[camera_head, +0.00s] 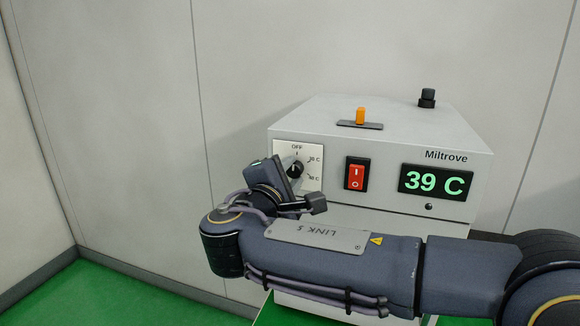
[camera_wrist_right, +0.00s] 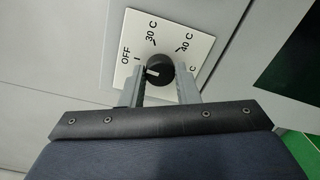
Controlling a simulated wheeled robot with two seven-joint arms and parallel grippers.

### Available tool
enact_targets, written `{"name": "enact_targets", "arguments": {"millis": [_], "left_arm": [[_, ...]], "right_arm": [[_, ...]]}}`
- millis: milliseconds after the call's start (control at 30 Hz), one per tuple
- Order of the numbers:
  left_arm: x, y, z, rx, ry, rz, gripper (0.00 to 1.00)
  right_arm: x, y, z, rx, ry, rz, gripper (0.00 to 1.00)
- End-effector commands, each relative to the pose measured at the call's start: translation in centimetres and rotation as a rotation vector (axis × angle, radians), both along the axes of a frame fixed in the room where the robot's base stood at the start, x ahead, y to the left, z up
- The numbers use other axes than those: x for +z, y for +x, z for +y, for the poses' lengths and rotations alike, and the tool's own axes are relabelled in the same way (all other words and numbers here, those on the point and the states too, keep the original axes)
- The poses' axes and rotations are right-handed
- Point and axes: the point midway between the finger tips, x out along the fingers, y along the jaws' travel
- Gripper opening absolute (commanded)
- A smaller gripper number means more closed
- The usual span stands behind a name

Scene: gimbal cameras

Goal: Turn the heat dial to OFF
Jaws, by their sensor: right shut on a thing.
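The heat dial is a round black knob (camera_head: 296,169) on a white plate at the left of the machine's front. In the right wrist view the black knob (camera_wrist_right: 159,70) has a white mark on its left side, facing roughly toward the OFF label (camera_wrist_right: 126,57). Temperature labels sit around the rest of the plate. My right gripper (camera_wrist_right: 160,75) has its two grey fingers on either side of the knob and is shut on it. In the head view my right gripper (camera_head: 288,174) partly covers the dial plate. My left gripper is not in view.
The grey Miltrove box (camera_head: 340,205) carries a red rocker switch (camera_head: 355,173) and a display (camera_head: 435,181) reading 39 C. An orange lever (camera_head: 360,115) and a black knob (camera_head: 427,97) stand on its top. My right arm crosses its lower front. Panelled walls stand behind.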

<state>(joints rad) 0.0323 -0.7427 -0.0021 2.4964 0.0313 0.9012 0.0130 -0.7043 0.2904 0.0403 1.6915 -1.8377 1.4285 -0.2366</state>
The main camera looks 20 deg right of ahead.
Motion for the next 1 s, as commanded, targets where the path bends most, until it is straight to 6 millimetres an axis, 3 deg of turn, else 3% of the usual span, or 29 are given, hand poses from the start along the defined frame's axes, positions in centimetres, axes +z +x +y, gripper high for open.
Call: {"name": "enact_targets", "arguments": {"millis": [733,767,900,1000], "left_arm": [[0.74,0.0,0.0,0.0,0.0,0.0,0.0],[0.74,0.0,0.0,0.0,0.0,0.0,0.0],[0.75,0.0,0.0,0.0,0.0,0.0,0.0],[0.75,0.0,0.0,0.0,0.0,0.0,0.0]], "right_arm": [[-0.21,0.0,0.09,0.002,-0.077,0.056,0.06],[-0.21,0.0,0.09,0.002,-0.077,0.056,0.3],[-0.17,0.0,0.07,0.001,-0.077,0.054,0.48],[-0.13,0.01,0.05,0.001,-0.075,0.053,0.5]]}}
